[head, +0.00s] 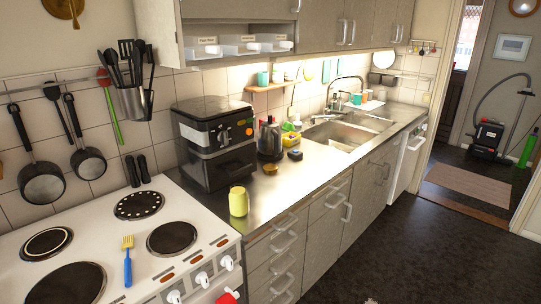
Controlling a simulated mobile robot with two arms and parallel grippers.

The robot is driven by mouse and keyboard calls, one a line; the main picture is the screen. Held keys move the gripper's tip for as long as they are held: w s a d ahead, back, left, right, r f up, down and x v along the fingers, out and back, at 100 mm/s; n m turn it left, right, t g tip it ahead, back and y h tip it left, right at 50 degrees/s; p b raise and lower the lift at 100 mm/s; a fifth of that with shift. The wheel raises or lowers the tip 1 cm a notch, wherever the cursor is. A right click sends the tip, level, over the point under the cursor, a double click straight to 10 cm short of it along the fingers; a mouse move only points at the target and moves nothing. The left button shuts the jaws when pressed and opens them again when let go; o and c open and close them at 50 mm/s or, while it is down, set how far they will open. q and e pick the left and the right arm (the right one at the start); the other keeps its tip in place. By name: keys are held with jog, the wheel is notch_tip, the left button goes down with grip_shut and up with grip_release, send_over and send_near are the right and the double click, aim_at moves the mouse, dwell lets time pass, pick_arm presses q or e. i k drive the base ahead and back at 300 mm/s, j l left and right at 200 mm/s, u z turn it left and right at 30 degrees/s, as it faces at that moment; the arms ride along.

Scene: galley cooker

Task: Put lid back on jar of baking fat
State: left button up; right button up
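A small yellow jar (239,202), which looks like the jar of baking fat, stands upright on the metal worktop (307,174), close to the cooker's right side and the front edge. I cannot tell from here whether its top is open. I cannot make out a separate lid for certain. A small brownish round thing (270,169) lies on the worktop behind the jar, too small to identify. Neither of my grippers can be recognised in the head view.
The white cooker (205,249) is at the left, with a blue-handled brush (127,263) on top. A black appliance (214,142) and a dark kettle (270,139) stand behind the jar. The dark floor (430,230) is open.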

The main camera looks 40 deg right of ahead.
aim_at(238, 202)
jog(key=i+l+u, duration=0.1)
jog(key=l, duration=0.55)
jog(key=i+l, duration=0.2)
jog(key=l, duration=0.4)
jog(key=i+l+u, duration=0.15)
jog(key=l, duration=0.5)
jog(key=i+l+u, duration=0.1)
jog(key=l, duration=0.55)
jog(key=i+l, duration=0.1)
jog(key=l, duration=0.55)
jog(key=i+u, duration=0.05)
